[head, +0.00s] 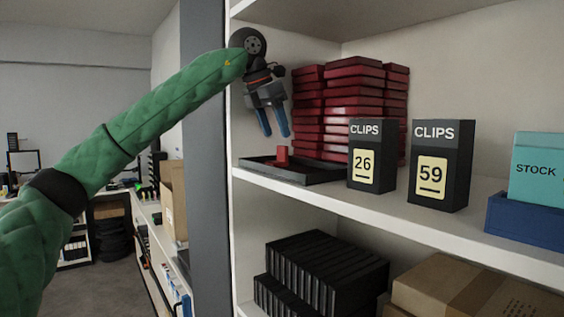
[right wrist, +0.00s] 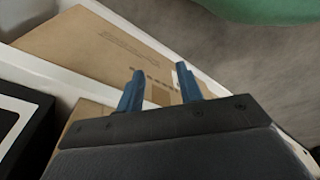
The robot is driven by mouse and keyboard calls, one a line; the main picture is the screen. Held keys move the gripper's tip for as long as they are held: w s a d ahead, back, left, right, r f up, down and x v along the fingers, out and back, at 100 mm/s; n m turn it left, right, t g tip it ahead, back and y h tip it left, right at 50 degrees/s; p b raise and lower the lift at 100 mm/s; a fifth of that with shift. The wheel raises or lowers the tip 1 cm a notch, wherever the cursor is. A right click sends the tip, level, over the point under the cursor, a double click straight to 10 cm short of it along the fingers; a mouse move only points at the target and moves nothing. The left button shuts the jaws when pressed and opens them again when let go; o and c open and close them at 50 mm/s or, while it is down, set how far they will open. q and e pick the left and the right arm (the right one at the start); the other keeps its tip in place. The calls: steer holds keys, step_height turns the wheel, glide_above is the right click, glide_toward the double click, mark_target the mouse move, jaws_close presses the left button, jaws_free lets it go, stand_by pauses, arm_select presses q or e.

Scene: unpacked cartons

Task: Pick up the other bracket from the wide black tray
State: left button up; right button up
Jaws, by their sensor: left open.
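The wide black tray (head: 317,177) lies on the upper shelf, left of the clip boxes. A small red bracket (head: 282,154) stands in its left part; its lower end rests in the tray. My left gripper (head: 275,135) is open, with blue fingers pointing down just above the bracket. The fingertips look apart from it, and nothing is between them. My right gripper (right wrist: 158,72) shows in the right wrist view, with its two blue fingers apart and nothing held between them.
Stacks of dark red boxes (head: 340,90) stand behind the tray. Black clip boxes marked 26 (head: 366,143) and 59 (head: 441,150) stand to its right. A blue bin (head: 525,222) is further right. Cardboard cartons (right wrist: 100,45) lie below my right gripper.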

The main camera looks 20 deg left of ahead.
mark_target(280, 147)
arm_select(q)
steer(key=shift+s+f, duration=0.2)
steer(key=shift+s, duration=0.3)
steer(key=shift+s+d+f, duration=0.1)
steer(key=shift+d+f, duration=0.05)
steer(key=shift+f, duration=0.05)
steer(key=w+f, duration=0.1)
steer(key=w+f+b, duration=0.1)
steer(key=f, duration=0.1)
steer(key=w+f, duration=0.1)
steer(key=shift+w+d+f, duration=0.35)
steer(key=shift+s+b, duration=0.3)
steer(key=shift+s, duration=0.15)
steer(key=shift+w+d, duration=0.1)
steer(key=shift+w, duration=0.15)
steer(key=shift+w+f, duration=0.15)
steer(key=c, duration=0.7)
steer(key=shift+s, duration=0.2)
steer(key=c, duration=0.3)
arm_select(e)
steer(key=shift+w+a+r, duration=0.2)
steer(key=shift+w+r, duration=0.05)
steer(key=shift+r, duration=0.4)
steer(key=shift+w+a+r, duration=0.2)
steer(key=shift+a+r, duration=0.05)
steer(key=shift+r, duration=0.45)
steer(key=shift+w+a+r, duration=0.2)
steer(key=shift+w+r, duration=0.05)
steer(key=shift+r, duration=0.4)
